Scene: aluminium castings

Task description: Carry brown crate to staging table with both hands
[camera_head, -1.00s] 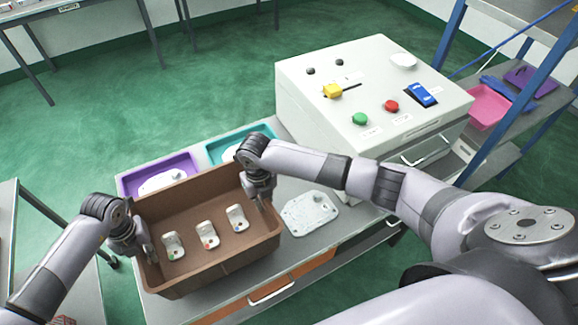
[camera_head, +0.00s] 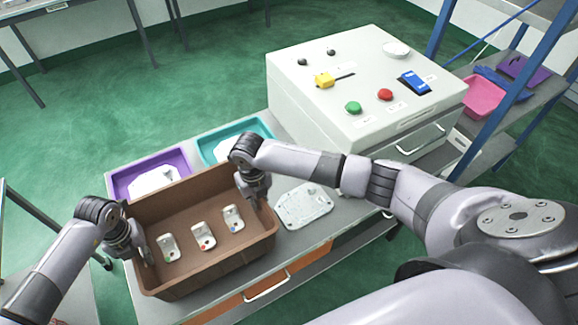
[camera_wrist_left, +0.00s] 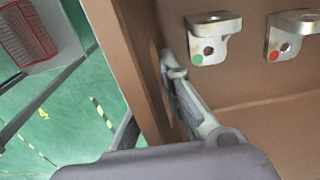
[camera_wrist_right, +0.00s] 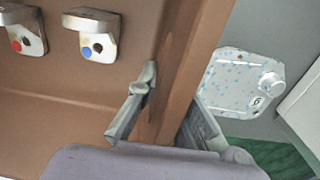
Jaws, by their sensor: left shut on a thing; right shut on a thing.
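The brown crate (camera_head: 205,262) is at the near left end of a grey workbench (camera_head: 330,232); whether its base touches the bench is hard to tell. Three metal castings with green, red and blue dots lie inside: green-dotted (camera_head: 168,247), red-dotted (camera_head: 203,237), blue-dotted (camera_head: 233,218). My left gripper (camera_head: 143,257) is shut on the crate's left wall, which also shows in the left wrist view (camera_wrist_left: 125,50). My right gripper (camera_head: 260,197) is shut on the right wall, with one finger inside and one outside in the right wrist view (camera_wrist_right: 165,125). The staging table cannot be identified for certain.
A purple tray (camera_head: 180,160) and a teal tray (camera_head: 265,130) sit behind the crate. A speckled casting plate (camera_head: 304,207) lies right of it. A white control box (camera_head: 365,110) stands further right. Another table (camera_head: 20,215) is at the left edge. Green floor lies open behind.

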